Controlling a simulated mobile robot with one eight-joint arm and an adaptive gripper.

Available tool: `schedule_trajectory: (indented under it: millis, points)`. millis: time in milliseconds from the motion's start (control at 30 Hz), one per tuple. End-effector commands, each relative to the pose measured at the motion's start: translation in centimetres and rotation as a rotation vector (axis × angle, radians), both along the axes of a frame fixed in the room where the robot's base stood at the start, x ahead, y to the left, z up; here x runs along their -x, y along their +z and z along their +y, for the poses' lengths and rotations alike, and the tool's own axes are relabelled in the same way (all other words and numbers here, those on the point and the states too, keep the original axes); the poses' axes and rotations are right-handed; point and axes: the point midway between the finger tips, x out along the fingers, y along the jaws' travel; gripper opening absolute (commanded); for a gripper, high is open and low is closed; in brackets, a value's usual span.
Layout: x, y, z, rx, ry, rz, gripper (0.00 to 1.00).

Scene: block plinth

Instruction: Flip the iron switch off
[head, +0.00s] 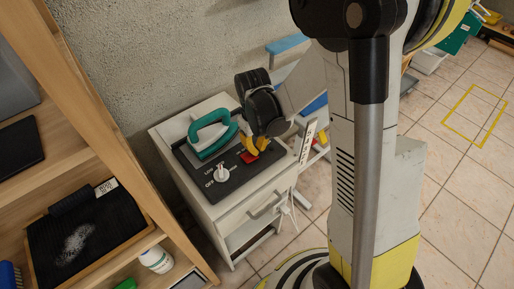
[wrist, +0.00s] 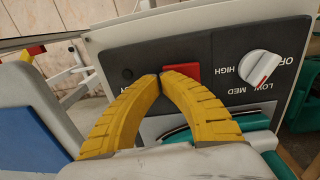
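A wooden shelf (head: 125,125) with a black tray and a white bottle (head: 156,260) stands at the left. The rough wall is behind the cabinet (head: 225,212). Tiled floor (head: 460,200) with a yellow marked square is open at the right.

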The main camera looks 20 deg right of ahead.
Motion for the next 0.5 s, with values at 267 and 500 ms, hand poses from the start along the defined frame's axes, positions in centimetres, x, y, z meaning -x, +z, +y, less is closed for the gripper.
schedule_trajectory:
  millis: [267, 500]
  points:
    - [-0.01, 1.3, 0.0, 0.001, 0.0, 0.0, 0.0]
    - [-0.01, 1.24, 0.0, 0.001, 0.0, 0.0, 0.0]
